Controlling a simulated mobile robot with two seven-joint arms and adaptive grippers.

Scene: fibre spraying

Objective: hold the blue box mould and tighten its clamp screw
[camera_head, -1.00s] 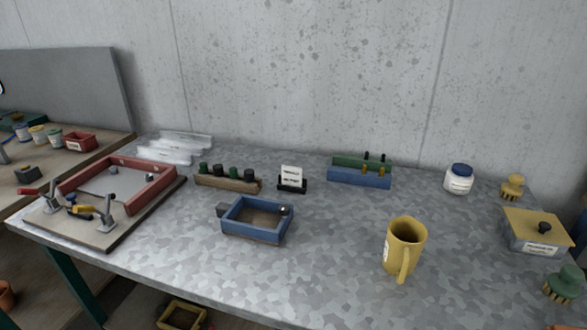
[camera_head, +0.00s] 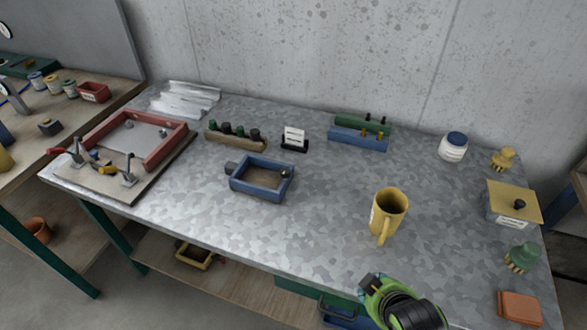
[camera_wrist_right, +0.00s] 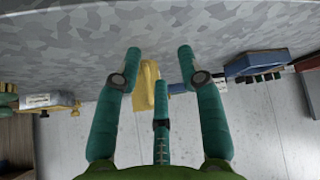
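The blue box mould (camera_head: 262,178) is an open rectangular frame lying on the grey metal table, left of its middle. A small dark block, perhaps the clamp, sticks out at its left end, and a small round metal piece (camera_head: 285,171) sits at its right corner. My right gripper (camera_head: 372,284) comes in at the bottom of the head view, in front of the yellow mug and well to the right of the mould. In the right wrist view its teal fingers (camera_wrist_right: 158,60) are spread apart with nothing between them. My left gripper is not in view.
A yellow mug (camera_head: 387,213) stands between my right gripper and the back of the table. A red-framed mould board (camera_head: 130,140) lies at the left. A rack of dark-topped pegs (camera_head: 236,138) and a blue block (camera_head: 357,140) stand behind. The table's middle is clear.

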